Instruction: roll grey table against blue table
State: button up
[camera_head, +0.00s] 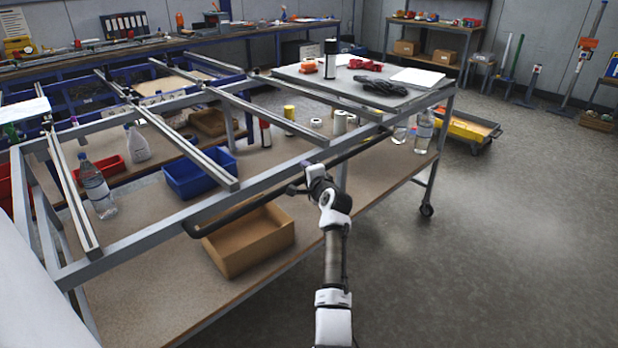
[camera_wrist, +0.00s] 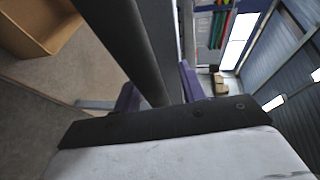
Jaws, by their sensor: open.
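The grey table (camera_head: 265,187) is a wheeled metal frame with open rails on top, a brown lower shelf and a solid grey top section at its far right. A dark handle bar (camera_head: 245,208) runs along its near side. A blue-framed table (camera_head: 218,67) stands behind it, partly hidden by the grey rails. My gripper (camera_head: 305,187) is at the middle of the handle bar. In the wrist view, the purple fingers of my gripper (camera_wrist: 158,92) are apart, with the dark bar (camera_wrist: 125,45) passing between them. Whether they touch the bar cannot be told.
The shelf holds a cardboard box (camera_head: 250,240), a blue bin (camera_head: 198,172) and bottles (camera_head: 97,188). A yellow cart (camera_head: 468,127) stands behind at right. The floor (camera_head: 480,240) at right is clear.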

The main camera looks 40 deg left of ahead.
jog(key=b+v, duration=0.2)
jog(key=v, duration=1.1)
jog(key=shift+d, duration=0.25)
jog(key=shift+s+r, duration=0.15)
jog(key=shift+s, duration=0.05)
